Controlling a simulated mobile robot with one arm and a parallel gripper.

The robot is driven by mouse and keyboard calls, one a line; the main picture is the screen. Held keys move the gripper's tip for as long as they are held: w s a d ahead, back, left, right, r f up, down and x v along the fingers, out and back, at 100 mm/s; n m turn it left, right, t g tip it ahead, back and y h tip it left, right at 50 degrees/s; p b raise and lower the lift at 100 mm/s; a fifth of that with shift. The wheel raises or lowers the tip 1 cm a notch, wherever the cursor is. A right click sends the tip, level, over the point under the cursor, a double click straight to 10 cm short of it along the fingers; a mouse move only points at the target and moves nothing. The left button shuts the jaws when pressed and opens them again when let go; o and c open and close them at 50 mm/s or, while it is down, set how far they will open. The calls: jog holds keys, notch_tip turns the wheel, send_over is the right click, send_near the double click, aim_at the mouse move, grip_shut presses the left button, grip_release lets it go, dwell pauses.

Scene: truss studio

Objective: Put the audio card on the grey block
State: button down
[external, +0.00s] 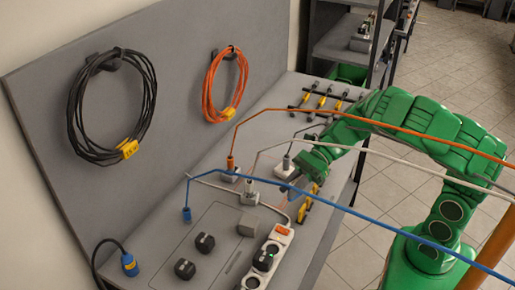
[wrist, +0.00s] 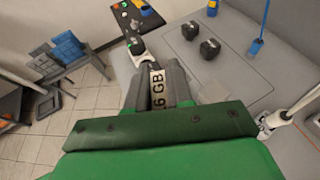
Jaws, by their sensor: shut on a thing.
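My gripper (wrist: 158,92) is shut on a small pale card marked "6 GB" (wrist: 158,88), which stands between its two grey fingers in the wrist view. In the external view my gripper (external: 291,194) hangs over the bench, to the right of the grey block, and the card is too small to make out. The grey block (external: 247,223) is a plain cube on the bench beside the white power strip. In the wrist view a greyish block (wrist: 213,89) shows partly behind the right finger, and I see the card apart from it.
Two black cubes (external: 205,243) (external: 185,268) stand left of the block. The power strip (external: 281,236) lies to its right. Orange, white and blue cables (external: 360,203) cross in front of my arm, with plugs standing near the block.

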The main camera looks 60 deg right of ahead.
jog(key=shift+w+a+f, duration=0.6)
jog(key=shift+w+f, duration=1.1)
jog(key=shift+w, duration=0.5)
jog(key=shift+w+a+f, duration=0.6)
jog(key=shift+w+f, duration=1.1)
jog(key=shift+w, duration=0.55)
jog(key=shift+w+a+f, duration=0.6)
jog(key=shift+w+f, duration=1.1)
jog(key=shift+w, duration=0.5)
jog(key=shift+f, duration=1.35)
jog(key=shift+f, duration=0.1)
jog(key=c, duration=1)
grip_release()
